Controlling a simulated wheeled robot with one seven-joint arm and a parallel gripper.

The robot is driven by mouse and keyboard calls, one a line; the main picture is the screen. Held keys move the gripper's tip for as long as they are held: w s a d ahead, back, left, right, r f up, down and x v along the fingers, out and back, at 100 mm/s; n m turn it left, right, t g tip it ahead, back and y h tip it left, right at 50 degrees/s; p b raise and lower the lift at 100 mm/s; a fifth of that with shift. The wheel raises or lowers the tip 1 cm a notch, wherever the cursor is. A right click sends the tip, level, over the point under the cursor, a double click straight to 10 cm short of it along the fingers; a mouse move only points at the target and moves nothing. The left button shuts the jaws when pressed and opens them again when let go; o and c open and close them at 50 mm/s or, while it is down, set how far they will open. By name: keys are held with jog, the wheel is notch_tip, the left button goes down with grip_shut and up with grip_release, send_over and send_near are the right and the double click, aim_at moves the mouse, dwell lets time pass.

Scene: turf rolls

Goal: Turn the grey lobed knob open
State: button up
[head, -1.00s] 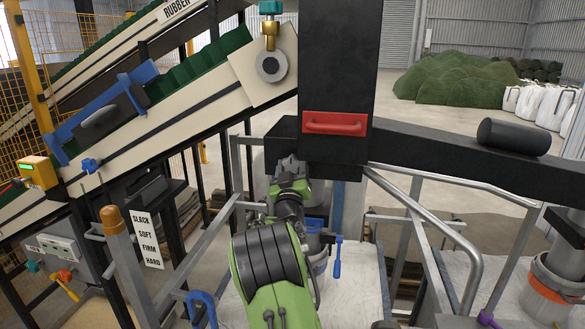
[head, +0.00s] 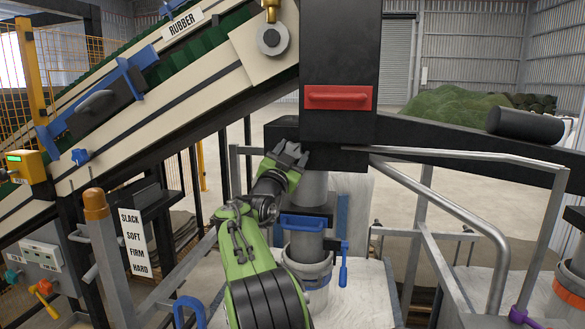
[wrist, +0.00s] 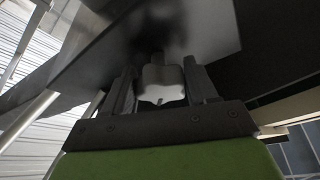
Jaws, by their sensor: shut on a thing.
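The grey lobed knob (wrist: 162,84) shows pale between the two dark fingers of my gripper (wrist: 160,76) in the wrist view. A finger lies along each side of it, and its far side is in shadow against a dark surface. In the head view my gripper (head: 287,156) is up against the lower left of the black box below the red handle (head: 338,97). The knob is hidden there behind the gripper and wrist. How far the knob is turned cannot be told.
A metal pipe with a blue clamp (head: 303,224) and a white bucket (head: 309,270) stand just right of my arm. Grey railings (head: 425,185) flank the right side. A sloping conveyor (head: 185,110) and a label board (head: 134,240) stand left.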

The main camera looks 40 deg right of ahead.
jog(key=m+g, duration=0.1)
jog(key=m, duration=0.2)
jog(key=m+g+p, duration=0.1)
jog(key=m, duration=0.2)
jog(key=shift+w+a+r+g, duration=0.1)
jog(key=shift+r+g, duration=0.05)
jog(key=shift+g, duration=0.25)
jog(key=m+g+p, duration=0.1)
jog(key=m+p, duration=0.2)
jog(key=m, duration=0.1)
jog(key=shift+r+g, duration=0.1)
jog(key=shift+g, duration=0.3)
jog(key=shift+m+y+p, duration=0.4)
jog(key=shift+m+p, duration=0.1)
jog(key=shift+m, duration=0.2)
jog(key=shift+g, duration=0.3)
jog(key=o, duration=1)
jog(key=shift+c, duration=0.2)
jog(key=shift+a, duration=0.1)
